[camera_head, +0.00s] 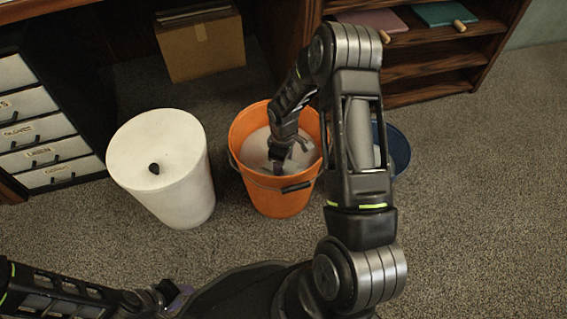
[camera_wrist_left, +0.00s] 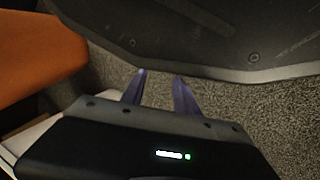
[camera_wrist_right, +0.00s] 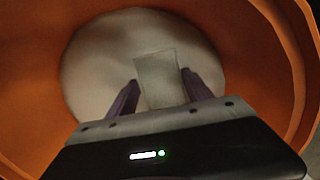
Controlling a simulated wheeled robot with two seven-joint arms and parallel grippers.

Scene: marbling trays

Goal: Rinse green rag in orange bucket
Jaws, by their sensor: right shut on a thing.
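The orange bucket (camera_head: 275,203) stands on the carpet near the middle of the head view, with pale cloudy liquid inside. My right arm reaches down into it, and my right gripper (camera_head: 281,166) is inside the rim. In the right wrist view my right gripper (camera_wrist_right: 158,86) is shut on the rag (camera_wrist_right: 156,75), a flat, pale grey-green piece between the fingers, over the pale liquid. The orange wall (camera_wrist_right: 30,90) surrounds it. My left gripper (camera_head: 178,297) is low at the left, near my base. In the left wrist view its fingers (camera_wrist_left: 160,78) are apart and empty.
A white lidded bin (camera_head: 190,190) stands just left of the bucket. A blue bucket (camera_head: 400,150) is at its right, partly hidden by my arm. A cardboard box (camera_head: 200,50), a drawer unit (camera_head: 35,130) and wooden shelves (camera_head: 430,65) stand behind. Carpet at the right is clear.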

